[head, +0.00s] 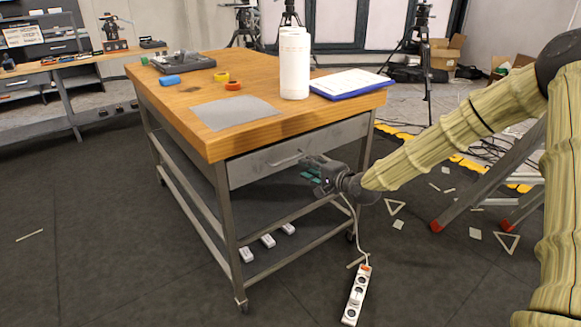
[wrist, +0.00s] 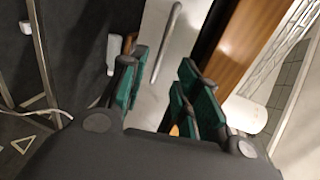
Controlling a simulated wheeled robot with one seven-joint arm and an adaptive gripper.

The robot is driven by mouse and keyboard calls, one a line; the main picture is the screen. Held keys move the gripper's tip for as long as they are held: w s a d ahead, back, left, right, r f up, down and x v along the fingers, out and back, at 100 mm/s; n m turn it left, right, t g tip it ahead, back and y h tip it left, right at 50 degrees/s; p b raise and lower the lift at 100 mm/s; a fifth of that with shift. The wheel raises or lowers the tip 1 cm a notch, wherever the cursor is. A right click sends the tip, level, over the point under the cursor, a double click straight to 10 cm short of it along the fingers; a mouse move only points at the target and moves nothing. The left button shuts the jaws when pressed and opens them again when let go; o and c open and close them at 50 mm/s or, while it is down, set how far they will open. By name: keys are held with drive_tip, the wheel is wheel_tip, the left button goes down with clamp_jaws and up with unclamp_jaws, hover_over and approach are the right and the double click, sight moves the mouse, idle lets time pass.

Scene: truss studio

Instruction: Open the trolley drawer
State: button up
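The trolley (head: 165,140) has a wooden top on a grey metal frame. Its grey drawer (head: 248,168) sits under the top and looks closed. A bar handle (head: 286,160) runs along the drawer front. My gripper (head: 308,170) is in front of the drawer, close to the right end of the handle. In the wrist view my gripper (wrist: 162,75) is open, with green-padded fingers apart and nothing between the pads. The handle (wrist: 167,42) lies ahead of the fingers, in line with the gap, against the pale drawer front (wrist: 188,35). Contact with the handle is not visible.
The top carries a paper roll (head: 294,65), a clipboard (head: 348,84), tape rolls (head: 233,86) and a grey sheet (head: 235,113). A power strip (head: 356,296) lies on the floor before the trolley. A stepladder (head: 485,180) stands at right. Floor at front left is mostly clear.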

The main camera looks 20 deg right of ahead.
sight(290, 159)
drive_tip(key=x, duration=1)
drive_tip(key=shift+w+b, duration=0.4)
clamp_jaws()
